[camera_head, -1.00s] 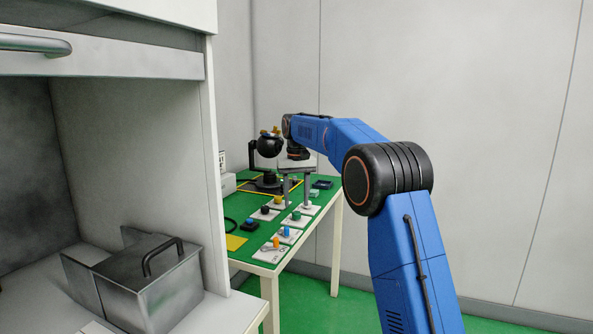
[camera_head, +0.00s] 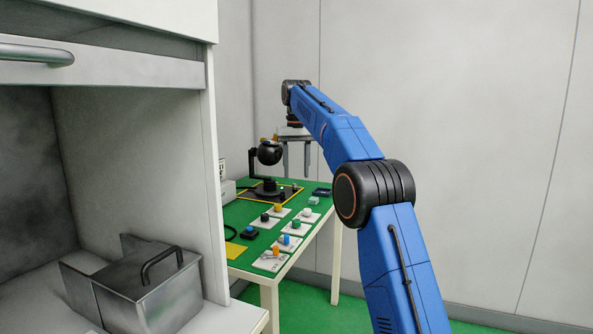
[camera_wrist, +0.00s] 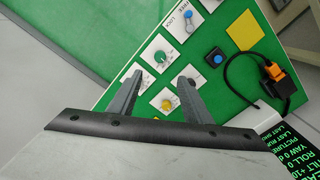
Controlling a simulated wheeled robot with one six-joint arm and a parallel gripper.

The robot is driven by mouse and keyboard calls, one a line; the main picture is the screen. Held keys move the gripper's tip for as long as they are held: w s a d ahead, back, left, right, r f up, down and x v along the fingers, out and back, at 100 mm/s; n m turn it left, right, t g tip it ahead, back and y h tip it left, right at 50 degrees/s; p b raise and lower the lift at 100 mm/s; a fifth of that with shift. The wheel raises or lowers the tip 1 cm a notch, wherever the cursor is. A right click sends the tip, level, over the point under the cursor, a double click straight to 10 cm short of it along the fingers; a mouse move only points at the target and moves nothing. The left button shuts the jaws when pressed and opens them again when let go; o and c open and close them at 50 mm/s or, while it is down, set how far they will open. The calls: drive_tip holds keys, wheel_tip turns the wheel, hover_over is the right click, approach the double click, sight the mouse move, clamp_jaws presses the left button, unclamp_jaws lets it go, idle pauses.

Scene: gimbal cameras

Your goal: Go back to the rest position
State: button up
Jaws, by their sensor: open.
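My gripper (camera_head: 297,156) is open and empty, with its two grey fingers pointing down above the green-topped table (camera_head: 238,211). In the wrist view my gripper's fingers (camera_wrist: 153,98) stand apart over the table top, and nothing is between them. The black ball-shaped gimbal camera (camera_head: 269,152) stands on its dark base at the back of the table, left of my gripper and apart from it.
Panels with knobs, among them a green knob (camera_wrist: 160,57), a yellow knob (camera_wrist: 166,104) and a blue one (camera_head: 286,239), lie on the table. A white cabinet with a metal box (camera_head: 155,290) stands at left. The right side is open to the wall.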

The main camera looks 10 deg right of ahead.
drive_tip(key=s+d+t, duration=0.1)
drive_tip(key=s+d, duration=0.1)
drive_tip(key=s, duration=1.1)
drive_tip(key=s+d+t, duration=0.1)
drive_tip(key=s+d, duration=0.1)
drive_tip(key=s, duration=1.2)
drive_tip(key=s+d+f+t, duration=0.2)
drive_tip(key=s+f, duration=2.2)
drive_tip(key=s, duration=0.5)
drive_tip(key=shift+d+f+t, duration=0.25)
drive_tip(key=shift+f+t, duration=0.1)
drive_tip(key=shift+t, duration=0.05)
drive_tip(key=shift+w+r, duration=0.1)
idle(1.4)
